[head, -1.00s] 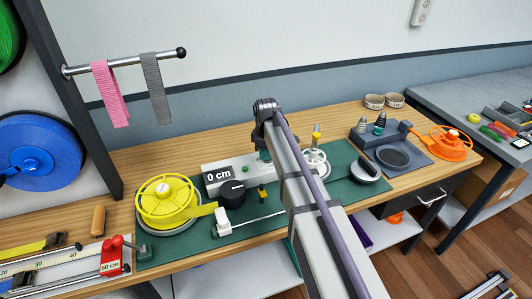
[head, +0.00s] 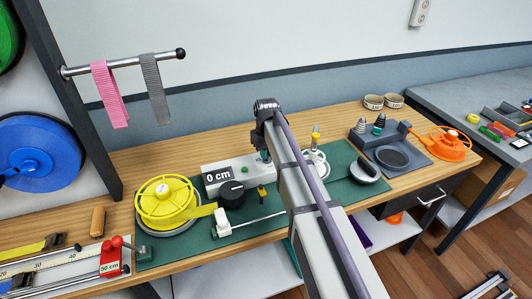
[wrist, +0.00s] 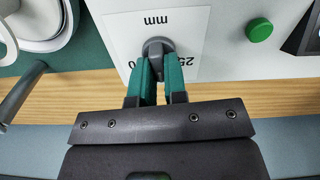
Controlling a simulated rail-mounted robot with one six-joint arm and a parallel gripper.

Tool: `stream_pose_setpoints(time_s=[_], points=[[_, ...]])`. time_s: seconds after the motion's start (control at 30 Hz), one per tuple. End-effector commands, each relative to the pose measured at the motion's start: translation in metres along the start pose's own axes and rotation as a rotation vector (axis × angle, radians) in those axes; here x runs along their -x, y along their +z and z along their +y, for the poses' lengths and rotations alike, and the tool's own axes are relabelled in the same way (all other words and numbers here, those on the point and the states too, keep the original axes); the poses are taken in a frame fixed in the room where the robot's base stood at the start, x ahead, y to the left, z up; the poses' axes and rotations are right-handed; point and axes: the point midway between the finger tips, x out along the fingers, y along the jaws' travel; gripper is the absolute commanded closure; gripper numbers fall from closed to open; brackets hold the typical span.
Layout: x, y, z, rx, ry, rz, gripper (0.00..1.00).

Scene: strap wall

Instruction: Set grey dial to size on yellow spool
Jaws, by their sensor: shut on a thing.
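The grey dial (wrist: 157,46) is a small round knob on a white panel marked "mm" and "25" in the wrist view. My gripper (wrist: 160,62) has its teal fingers closed on the dial from both sides. In the head view my gripper (head: 264,156) is at the white box (head: 228,172), and the dial is hidden there. The yellow spool (head: 166,204) sits flat at the left end of the green mat, with a pale hub whose marking is too small to read.
A black knob (head: 232,194) and a "0 cm" display (head: 218,177) are left of my gripper. A green button (wrist: 259,29) is beside the dial panel. A grey tray (head: 385,165) and an orange spool (head: 450,143) stand to the right on the bench.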

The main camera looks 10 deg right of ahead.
Motion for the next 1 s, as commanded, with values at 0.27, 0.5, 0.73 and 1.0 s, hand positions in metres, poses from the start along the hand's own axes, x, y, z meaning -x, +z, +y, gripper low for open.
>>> stream_pose_setpoints(time_s=[0.27,0.5,0.73,1.0], points=[[-0.0003,0.0007,0.0016,-0.261,0.000,0.000,1.00],[-0.0003,0.0012,0.0029,-0.489,0.000,-0.001,1.00],[-0.0003,0.0020,0.0040,-0.707,0.000,-0.001,1.00],[-0.0003,0.0031,0.0049,-0.938,0.000,-0.001,1.00]])
